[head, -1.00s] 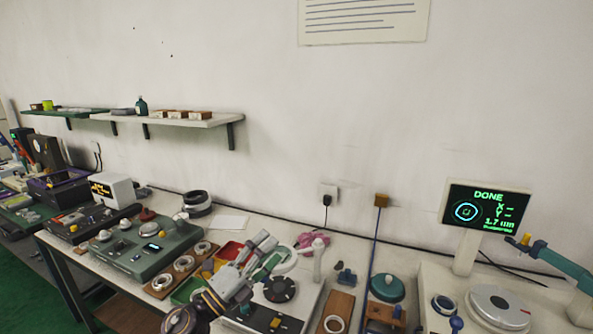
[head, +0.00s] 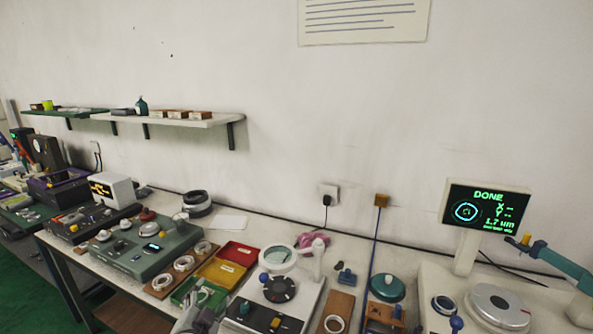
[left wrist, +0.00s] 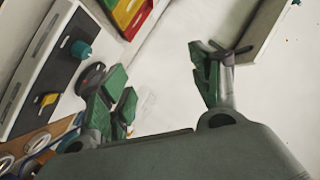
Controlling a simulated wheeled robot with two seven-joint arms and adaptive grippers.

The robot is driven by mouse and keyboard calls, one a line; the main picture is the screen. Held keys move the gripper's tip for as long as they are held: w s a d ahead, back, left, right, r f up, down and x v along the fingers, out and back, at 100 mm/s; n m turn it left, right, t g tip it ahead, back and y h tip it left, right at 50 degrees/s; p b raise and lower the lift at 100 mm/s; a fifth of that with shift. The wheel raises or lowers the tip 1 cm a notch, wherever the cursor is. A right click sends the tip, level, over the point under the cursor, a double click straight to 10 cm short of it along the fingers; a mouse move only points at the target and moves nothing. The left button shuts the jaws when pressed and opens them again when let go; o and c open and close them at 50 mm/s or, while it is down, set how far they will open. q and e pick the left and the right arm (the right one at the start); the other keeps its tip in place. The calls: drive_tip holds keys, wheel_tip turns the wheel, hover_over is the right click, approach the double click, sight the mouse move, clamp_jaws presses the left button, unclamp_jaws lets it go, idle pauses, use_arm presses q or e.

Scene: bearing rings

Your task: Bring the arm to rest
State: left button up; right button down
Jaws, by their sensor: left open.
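My left gripper (head: 203,318) shows at the bottom edge of the head view, in front of the bench and partly cut off by the frame. In the left wrist view its two green-padded fingers (left wrist: 162,88) stand wide apart with only a pale surface between them, so it is open and empty. Several bearing rings (head: 184,263) lie on a wooden board beside the green device. Another ring (head: 334,323) lies on a wooden board at the front. My right gripper is not in view.
Red, yellow and green trays (head: 238,254) stand just beyond my left gripper. A white device with a ring-shaped magnifier (head: 278,258) is to their right. A screen (head: 486,208) at the right reads DONE. A wall shelf (head: 200,120) hangs above the bench.

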use_arm(q)
drive_tip(key=s+f+n+g+h, duration=0.1)
drive_tip(key=s+f+n+g, duration=0.2)
drive_tip(key=s+f+g, duration=0.6)
drive_tip(key=s+f+n+g+h, duration=0.1)
drive_tip(key=s+f+n+g, duration=0.2)
drive_tip(key=s+f, duration=0.7)
drive_tip(key=s+f+g, duration=0.1)
drive_tip(key=s+f, duration=0.1)
drive_tip(key=f, duration=1.3)
drive_tip(key=s+f, duration=0.3)
drive_tip(key=f, duration=1.1)
drive_tip(key=s+a+f, duration=0.3)
drive_tip(key=s+f, duration=0.7)
drive_tip(key=s+a+f+g+y, duration=0.1)
drive_tip(key=s+a+f, duration=0.3)
drive_tip(key=s+f, duration=0.6)
drive_tip(key=shift+s+f+m, duration=0.4)
drive_tip(key=shift+s, duration=0.4)
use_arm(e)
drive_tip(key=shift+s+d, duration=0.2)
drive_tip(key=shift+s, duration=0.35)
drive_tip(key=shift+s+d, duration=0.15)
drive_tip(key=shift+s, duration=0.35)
